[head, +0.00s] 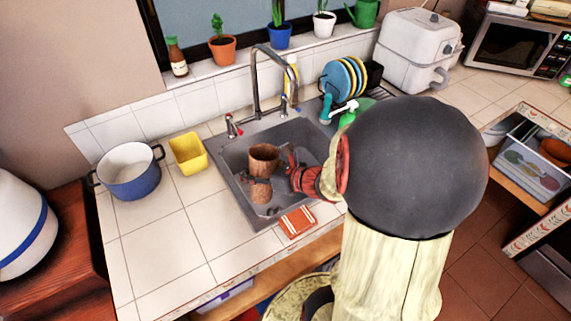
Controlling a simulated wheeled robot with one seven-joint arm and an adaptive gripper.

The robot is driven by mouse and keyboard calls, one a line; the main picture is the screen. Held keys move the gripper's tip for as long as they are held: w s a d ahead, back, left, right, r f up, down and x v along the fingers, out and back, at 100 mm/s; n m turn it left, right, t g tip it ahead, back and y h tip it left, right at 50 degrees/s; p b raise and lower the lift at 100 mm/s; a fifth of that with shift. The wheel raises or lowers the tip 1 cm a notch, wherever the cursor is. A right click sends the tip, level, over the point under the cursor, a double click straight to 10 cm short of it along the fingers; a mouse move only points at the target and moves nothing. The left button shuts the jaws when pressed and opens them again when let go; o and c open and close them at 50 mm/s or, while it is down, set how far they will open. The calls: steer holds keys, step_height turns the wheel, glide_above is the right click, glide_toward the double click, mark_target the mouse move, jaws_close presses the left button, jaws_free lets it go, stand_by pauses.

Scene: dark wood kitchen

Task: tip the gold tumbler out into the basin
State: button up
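The gold tumbler (264,157) looks brownish copper in the head view. It stands roughly upright with its mouth up, over the grey sink basin (232,167). My gripper (262,181) reaches in from the right, and its dark fingers cross the tumbler's middle. The gripper appears closed around it. The lower part of the tumbler shows below the fingers. I cannot tell whether its base touches the basin floor. The inside of the tumbler is too dark to make out any contents. My arm hides the basin's right side.
The faucet (257,80) rises behind the basin. A yellow container (188,154) and a blue pot (130,173) stand to the left. An orange-red cloth or sponge (297,221) lies at the front edge. Plates in a rack (343,78) stand behind right. Front-left counter is clear.

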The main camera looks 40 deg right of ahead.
steer(key=f+m+y, duration=0.1)
steer(key=m+y, duration=0.1)
steer(key=m, duration=0.1)
steer(key=d+f+m+y+p, duration=0.1)
steer(key=m+y, duration=0.1)
steer(key=f+m+y+p, duration=0.1)
steer(key=m+y, duration=0.1)
steer(key=m, duration=0.1)
steer(key=shift+w+d+f+m, duration=0.15)
steer(key=shift+d+f+m, duration=0.05)
steer(key=shift+m, duration=0.1)
stand_by(1.0)
steer(key=shift+w+d+f+m+y+p, duration=0.15)
steer(key=shift+d+m+y+p, duration=0.25)
steer(key=shift+p, duration=0.9)
steer(key=shift+d+m+p, duration=0.2)
steer(key=shift+m+p, duration=0.5)
steer(key=shift+p, duration=0.45)
steer(key=shift+y+p, duration=0.3)
steer(key=shift+a+n+h+b, duration=0.5)
steer(key=shift+n+b, duration=0.4)
steer(key=shift+b, duration=1.35)
